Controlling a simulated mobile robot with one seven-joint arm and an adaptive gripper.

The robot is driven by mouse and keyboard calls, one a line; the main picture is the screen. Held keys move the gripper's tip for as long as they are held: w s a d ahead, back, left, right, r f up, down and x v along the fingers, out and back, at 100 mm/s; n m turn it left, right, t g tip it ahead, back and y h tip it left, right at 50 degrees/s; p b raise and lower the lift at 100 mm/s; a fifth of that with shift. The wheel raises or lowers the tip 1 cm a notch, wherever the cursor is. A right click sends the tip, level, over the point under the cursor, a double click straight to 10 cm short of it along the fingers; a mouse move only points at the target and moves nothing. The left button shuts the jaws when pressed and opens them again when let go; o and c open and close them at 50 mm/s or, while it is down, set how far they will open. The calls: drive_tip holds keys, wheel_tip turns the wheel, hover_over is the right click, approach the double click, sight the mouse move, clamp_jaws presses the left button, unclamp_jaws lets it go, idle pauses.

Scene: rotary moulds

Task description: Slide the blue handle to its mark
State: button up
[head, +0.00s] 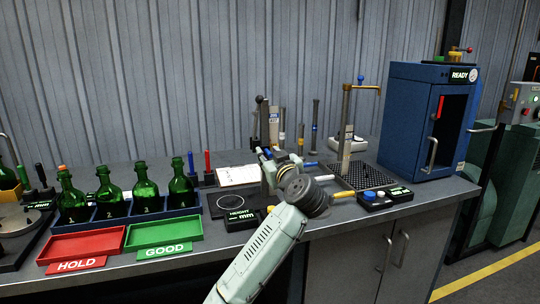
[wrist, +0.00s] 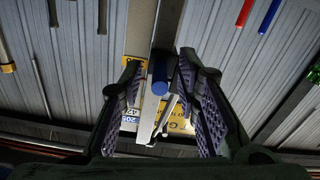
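In the wrist view the blue handle (wrist: 159,78) is a short blue cylinder on a long metal post (wrist: 150,25). My gripper (wrist: 160,88) is open, with one ridged finger on each side of the handle. Gaps show between the fingers and the handle, so it is not gripped. In the head view my gripper (head: 268,158) is at the upright post (head: 265,115) behind the HEIGHT display (head: 241,219), and my arm hides much of that spot. I cannot make out the mark.
Green bottles (head: 146,188) stand left, behind a red HOLD tray (head: 80,243) and a green GOOD tray (head: 163,231). Another post with a blue knob (head: 361,78) stands right of my gripper, before a blue cabinet (head: 408,120). A button box (head: 385,197) sits near the front edge.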

clamp_jaws()
idle(0.7)
